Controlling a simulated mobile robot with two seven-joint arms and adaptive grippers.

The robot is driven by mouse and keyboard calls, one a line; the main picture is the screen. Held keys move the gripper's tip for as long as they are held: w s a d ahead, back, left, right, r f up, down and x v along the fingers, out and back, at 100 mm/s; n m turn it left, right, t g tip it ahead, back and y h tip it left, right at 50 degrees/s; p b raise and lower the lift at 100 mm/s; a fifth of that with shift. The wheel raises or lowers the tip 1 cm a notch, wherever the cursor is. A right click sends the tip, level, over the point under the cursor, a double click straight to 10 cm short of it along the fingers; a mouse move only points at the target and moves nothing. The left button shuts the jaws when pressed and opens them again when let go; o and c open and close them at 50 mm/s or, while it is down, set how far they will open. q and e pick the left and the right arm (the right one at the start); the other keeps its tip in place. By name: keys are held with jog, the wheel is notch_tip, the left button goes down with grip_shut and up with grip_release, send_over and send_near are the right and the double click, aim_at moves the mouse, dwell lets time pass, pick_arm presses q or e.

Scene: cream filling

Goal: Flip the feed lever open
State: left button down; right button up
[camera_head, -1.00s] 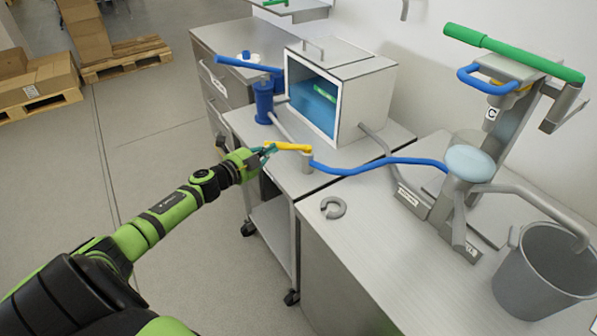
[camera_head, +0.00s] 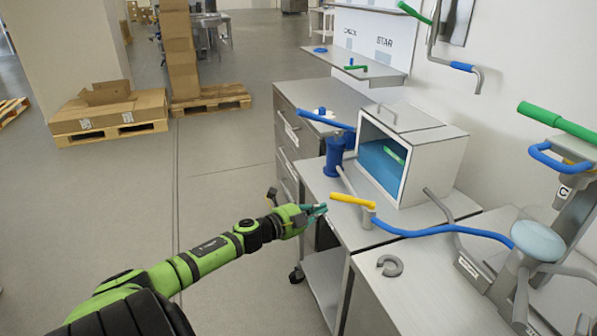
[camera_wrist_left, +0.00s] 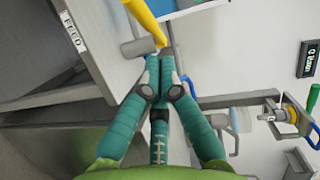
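The feed lever (camera_head: 350,200) is a yellow handle on a short grey pivot at the near edge of the metal table, left of the blue hose. In the left wrist view the lever (camera_wrist_left: 144,20) shows at the top, beside a grey cylinder and a "FEED" label (camera_wrist_left: 72,35). My left gripper (camera_head: 322,210) is just off the lever's free end, slightly below and left of it. In the left wrist view its teal fingers (camera_wrist_left: 160,72) are together, with nothing seen between them. The lever's end lies just beyond the tips; contact cannot be told. My right gripper is out of view.
A steel box (camera_head: 432,150) with a blue interior stands behind the lever, with a blue pump-like part (camera_head: 335,157) to its left. The blue hose (camera_head: 440,233) runs right to a round pale cap (camera_head: 538,241). A grey ring (camera_head: 390,265) lies on the front table.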

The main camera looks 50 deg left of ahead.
pick_arm(q)
jog(key=s, duration=0.1)
jog(key=s+a, duration=0.1)
jog(key=s, duration=0.1)
jog(key=s+a, duration=0.1)
jog(key=s, duration=0.1)
jog(key=shift+a, duration=0.2)
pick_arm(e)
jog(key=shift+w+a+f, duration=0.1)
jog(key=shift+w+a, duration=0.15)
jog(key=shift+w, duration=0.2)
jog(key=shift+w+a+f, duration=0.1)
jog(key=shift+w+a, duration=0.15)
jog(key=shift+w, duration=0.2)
